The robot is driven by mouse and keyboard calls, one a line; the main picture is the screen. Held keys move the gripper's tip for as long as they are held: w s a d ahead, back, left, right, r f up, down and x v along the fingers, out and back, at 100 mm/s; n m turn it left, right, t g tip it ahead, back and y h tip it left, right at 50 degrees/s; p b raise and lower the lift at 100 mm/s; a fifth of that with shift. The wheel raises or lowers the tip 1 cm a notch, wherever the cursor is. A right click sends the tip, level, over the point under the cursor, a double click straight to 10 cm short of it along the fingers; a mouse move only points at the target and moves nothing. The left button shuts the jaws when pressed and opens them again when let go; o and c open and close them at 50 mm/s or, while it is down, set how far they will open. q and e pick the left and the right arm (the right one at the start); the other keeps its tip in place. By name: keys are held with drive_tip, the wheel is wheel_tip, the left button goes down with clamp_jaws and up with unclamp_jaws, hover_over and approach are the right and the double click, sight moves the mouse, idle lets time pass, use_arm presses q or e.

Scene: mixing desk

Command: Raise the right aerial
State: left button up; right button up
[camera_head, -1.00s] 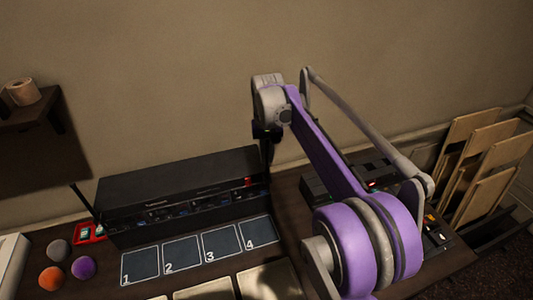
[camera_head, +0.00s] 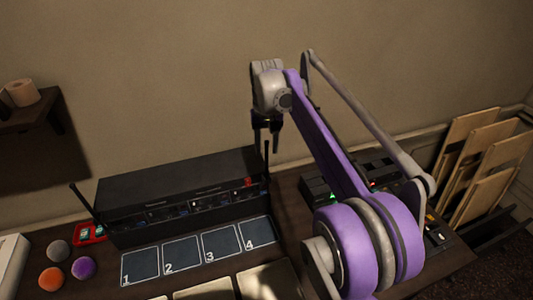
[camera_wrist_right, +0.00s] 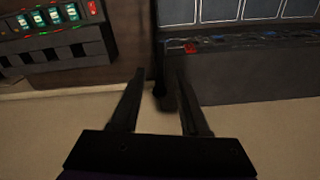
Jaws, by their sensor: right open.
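The right aerial (camera_head: 266,160) is a thin black rod at the right end of a black receiver box (camera_head: 180,187). It stands roughly upright in the head view. My right gripper (camera_head: 268,146) is above the box's right end, pointing down, with its fingers around or close to the aerial's top; the exact gap is hard to tell. In the right wrist view the gripper (camera_wrist_right: 160,75) is open, with a dark rod-like shape between the fingers that blends into shadow. The left aerial (camera_head: 83,201) leans out to the left. My left gripper is out of view.
Numbered dark pads (camera_head: 202,250) lie in front of the box. A device with lit buttons (camera_head: 322,190) stands to the right, partly behind my arm. Several coloured balls (camera_head: 83,268) and a red tray (camera_head: 91,233) are at the left. The wall is close behind.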

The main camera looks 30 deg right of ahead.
wheel_tip(320, 180, up, 7)
drive_tip(key=shift+s+a+r+p, duration=0.1)
drive_tip(key=shift+s+p, duration=0.05)
drive_tip(key=shift+p, duration=0.15)
idle(0.4)
drive_tip(key=s+a+f+n+t, duration=0.2)
drive_tip(key=s+a+f, duration=0.6)
drive_tip(key=s+f, duration=0.2)
drive_tip(key=s+a+f+n+t, duration=0.3)
drive_tip(key=s+a+f, duration=0.5)
drive_tip(key=s+f, duration=0.2)
drive_tip(key=shift+s+f, duration=0.3)
drive_tip(key=shift+s, duration=0.45)
